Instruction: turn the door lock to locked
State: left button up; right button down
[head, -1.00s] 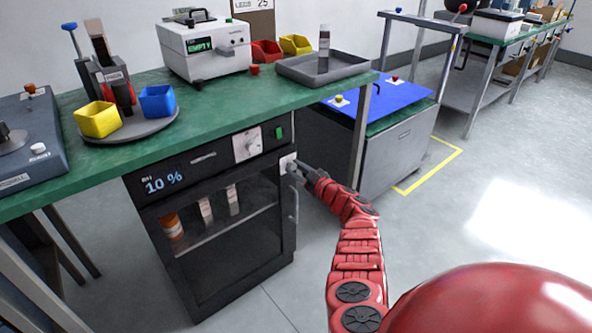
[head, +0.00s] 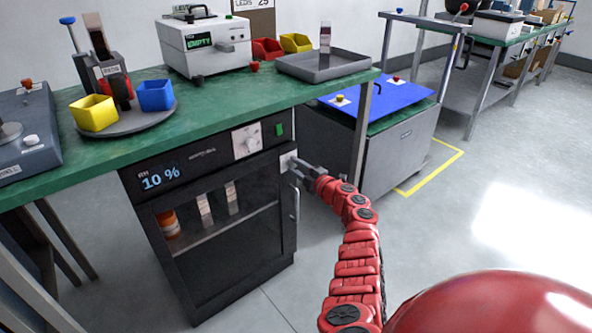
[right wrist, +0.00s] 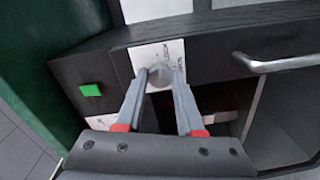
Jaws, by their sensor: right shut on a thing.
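The door lock (right wrist: 160,74) is a grey round knob on a white plate, at the upper right corner of the dark cabinet door. In the head view the lock's white plate (head: 287,160) shows just beyond my fingertips. My right gripper (head: 295,169) reaches it from the right. In the right wrist view my right gripper (right wrist: 160,88) has its two fingers on either side of the knob, shut on it. The marking on the plate is too small to read. My left gripper is in neither current view.
The cabinet (head: 235,270) stands under the green bench (head: 215,105), its door closed, with bottles behind the glass. The door handle (head: 295,204) is below the lock. A green button (right wrist: 90,89) is near the knob. A blue-topped box (head: 390,100) stands to the right.

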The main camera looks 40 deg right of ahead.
jog(key=shift+n, duration=0.6)
jog(key=c, duration=0.5)
grip_release()
jog(key=shift+s, duration=0.1)
jog(key=shift+s, duration=0.25)
jog(key=shift+s+d+r+p, duration=0.15)
jog(key=shift+s+p, duration=0.55)
jog(key=shift+s, duration=2.05)
jog(key=shift+s+d+r+p, duration=0.1)
jog(key=shift+s+d+p, duration=0.45)
jog(key=shift+s, duration=2.25)
jog(key=shift+s+a+r+p, duration=0.1)
jog(key=shift+s+p, duration=0.8)
jog(key=shift+s, duration=1.85)
